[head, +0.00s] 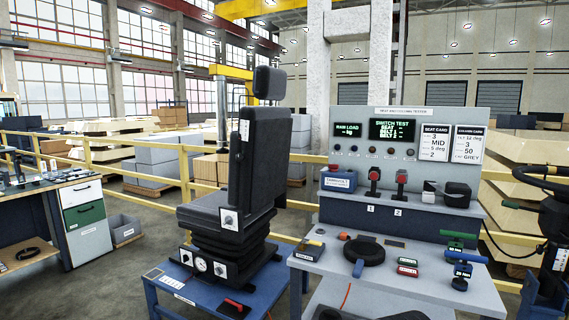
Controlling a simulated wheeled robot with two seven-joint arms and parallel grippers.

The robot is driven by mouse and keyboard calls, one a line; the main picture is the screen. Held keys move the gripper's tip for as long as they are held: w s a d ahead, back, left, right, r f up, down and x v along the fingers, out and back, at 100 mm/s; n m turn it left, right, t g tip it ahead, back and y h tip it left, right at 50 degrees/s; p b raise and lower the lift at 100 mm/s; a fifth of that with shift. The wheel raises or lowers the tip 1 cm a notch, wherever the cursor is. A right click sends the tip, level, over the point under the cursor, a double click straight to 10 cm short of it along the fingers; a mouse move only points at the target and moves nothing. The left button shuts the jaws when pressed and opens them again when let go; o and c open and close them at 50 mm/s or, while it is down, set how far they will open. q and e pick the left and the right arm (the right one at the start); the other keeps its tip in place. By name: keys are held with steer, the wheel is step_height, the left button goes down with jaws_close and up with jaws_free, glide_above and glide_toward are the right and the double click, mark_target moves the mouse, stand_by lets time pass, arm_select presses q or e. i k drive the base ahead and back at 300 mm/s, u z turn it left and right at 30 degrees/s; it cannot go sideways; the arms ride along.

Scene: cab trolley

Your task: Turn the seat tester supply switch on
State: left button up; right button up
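The seat tester (400,107) is a grey upright panel behind a grey bench, headed "SEAT AND COLUMN TESTER". Its RAM LOAD display (348,129) and SWITCH TEST display (392,129) are lit green. A row of small round controls or lamps (382,152) runs below them; I cannot tell which is the supply switch or how it is set. Two red-topped devices stand on the shelf above labels 1 (374,174) and 2 (402,178). Neither gripper can be made out. Dark shapes at the bottom edge are too cut off to identify.
A black seat (258,165) stands on a blue stand (205,296) left of the tester. A round black-topped tool (364,252) and several small items lie on the bench (335,268). A steering column (553,215) is at right. Yellow railing (205,184) runs behind.

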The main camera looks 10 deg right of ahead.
mark_target(333, 168)
steer(key=u, duration=0.1)
steer(key=i, duration=1.15)
steer(key=z, duration=0.95)
steer(key=i, duration=0.8)
steer(key=z, duration=0.8)
